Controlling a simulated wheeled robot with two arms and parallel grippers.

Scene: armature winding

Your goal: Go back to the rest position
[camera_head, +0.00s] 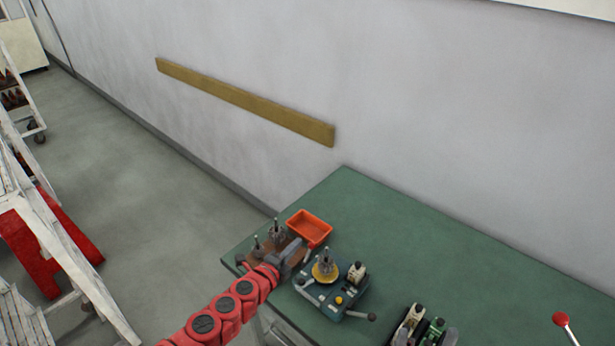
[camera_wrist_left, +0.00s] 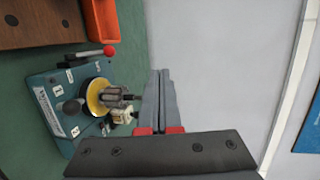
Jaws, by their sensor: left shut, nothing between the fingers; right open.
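My left arm (camera_head: 223,312) reaches in from the bottom of the head view, red with dark joints. My left gripper (camera_head: 297,254) is over the near left part of the green table. In the left wrist view the left gripper's grey fingers (camera_wrist_left: 160,78) are together with nothing between them. A blue winding machine (camera_head: 335,291) with a yellow disc and an armature stands just right of it. The machine also shows in the left wrist view (camera_wrist_left: 65,122), left of the fingers and apart from them. My right gripper is in neither view.
The green table (camera_head: 420,225) is bare at the back. An orange tray (camera_head: 309,229) and a brown board (camera_head: 264,252) with upright parts lie at its left end. More small devices (camera_head: 437,332) stand at the front. A red-knobbed lever (camera_head: 561,319) is at the right.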

